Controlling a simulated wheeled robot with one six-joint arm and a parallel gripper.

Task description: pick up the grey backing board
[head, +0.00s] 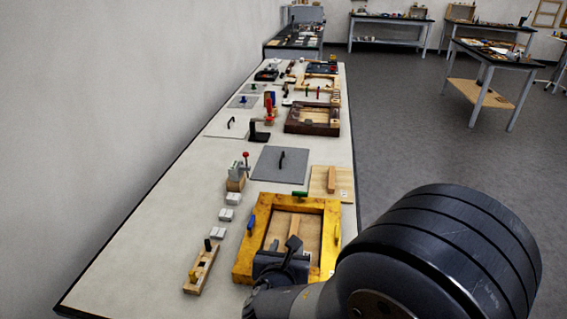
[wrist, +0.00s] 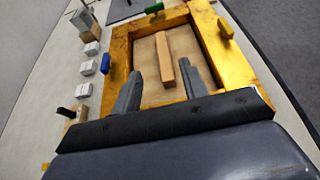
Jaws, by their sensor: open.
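A flat grey board (head: 279,166) with a black handle on top lies on the white bench, beyond the gilt frame. In the wrist view a grey panel (wrist: 120,9) is cut off by the top edge; it looks like the same board. My gripper (head: 287,252) is over the near part of the gold frame (head: 243,249), short of the board. In the wrist view the two fingers of my gripper (wrist: 160,72) are apart with nothing held between them. A wooden strip (wrist: 164,59) lies inside the frame ahead of the fingers.
White blocks (head: 226,214), a wooden stand with a red knob (head: 236,182) and a small wooden rack (head: 201,270) stand left of the frame. A pale wood board (head: 322,184) lies right of the grey board. A dark frame (head: 312,128) and paler boards lie farther back.

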